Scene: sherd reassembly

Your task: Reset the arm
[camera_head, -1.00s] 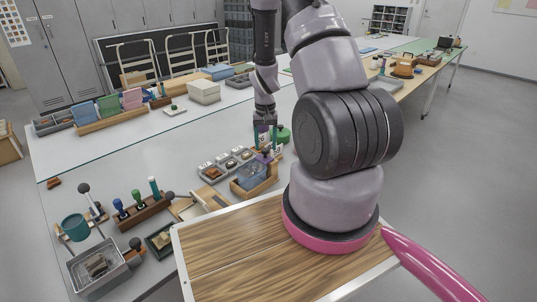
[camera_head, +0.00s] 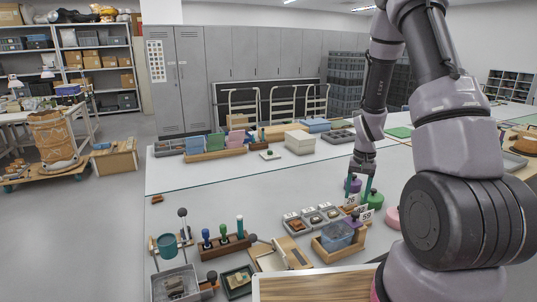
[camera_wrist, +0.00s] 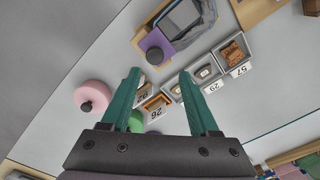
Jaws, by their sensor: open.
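My gripper (camera_head: 362,188) hangs at the end of my arm over the table, at the right end of a row of small numbered trays. In the wrist view my gripper (camera_wrist: 156,88) shows two green fingers spread apart with nothing held between them. Below the fingers lie the trays, with sherds in some of them; one brown sherd (camera_wrist: 233,52) sits in the tray marked 57. A purple-topped object (camera_wrist: 154,45) stands beside a clear bin (camera_wrist: 190,22) in a wooden frame. The table surface under the fingertips is partly hidden by the gripper.
A pink round object (camera_wrist: 92,97) and a green one (camera_head: 374,201) stand close to my gripper. Stamps in a wooden holder (camera_head: 225,246), a grey tub (camera_head: 176,284) and a teal cup (camera_head: 167,245) are at the front left. The table's middle left (camera_head: 230,190) is clear.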

